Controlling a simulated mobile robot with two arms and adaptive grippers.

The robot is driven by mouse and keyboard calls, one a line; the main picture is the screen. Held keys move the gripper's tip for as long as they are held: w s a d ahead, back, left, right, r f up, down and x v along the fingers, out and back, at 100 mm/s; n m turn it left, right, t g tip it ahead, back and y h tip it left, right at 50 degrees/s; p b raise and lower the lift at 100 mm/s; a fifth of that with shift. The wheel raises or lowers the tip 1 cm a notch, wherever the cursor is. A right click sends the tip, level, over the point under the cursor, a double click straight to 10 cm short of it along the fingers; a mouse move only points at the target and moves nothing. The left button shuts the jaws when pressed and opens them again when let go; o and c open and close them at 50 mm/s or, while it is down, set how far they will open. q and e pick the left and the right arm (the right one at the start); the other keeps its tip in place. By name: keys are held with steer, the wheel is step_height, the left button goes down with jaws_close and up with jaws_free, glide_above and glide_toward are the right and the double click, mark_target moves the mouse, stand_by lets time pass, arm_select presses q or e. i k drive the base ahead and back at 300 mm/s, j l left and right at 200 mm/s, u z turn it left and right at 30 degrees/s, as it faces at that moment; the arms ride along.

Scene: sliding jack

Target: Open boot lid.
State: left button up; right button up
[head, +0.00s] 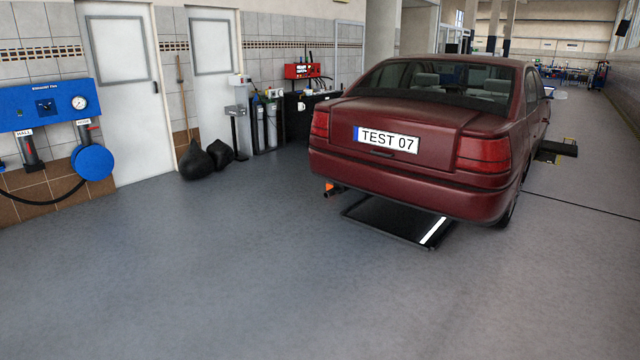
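A dark red car stands at the right of centre in the head view, its rear turned toward me. Its boot lid (403,128) is closed and carries a plate reading "TEST 07" (387,139). A small dark handle or recess (381,154) shows below the plate. Neither of my grippers is in view, and nothing touches the lid.
A black platform with a white strip (395,220) lies on the floor under the car's rear. Grey floor (220,270) is clear in front of me. Black bags (197,160), a broom (183,95) and a blue wall panel (45,104) are along the left wall.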

mark_target(420, 133)
steer(key=i, duration=2.4)
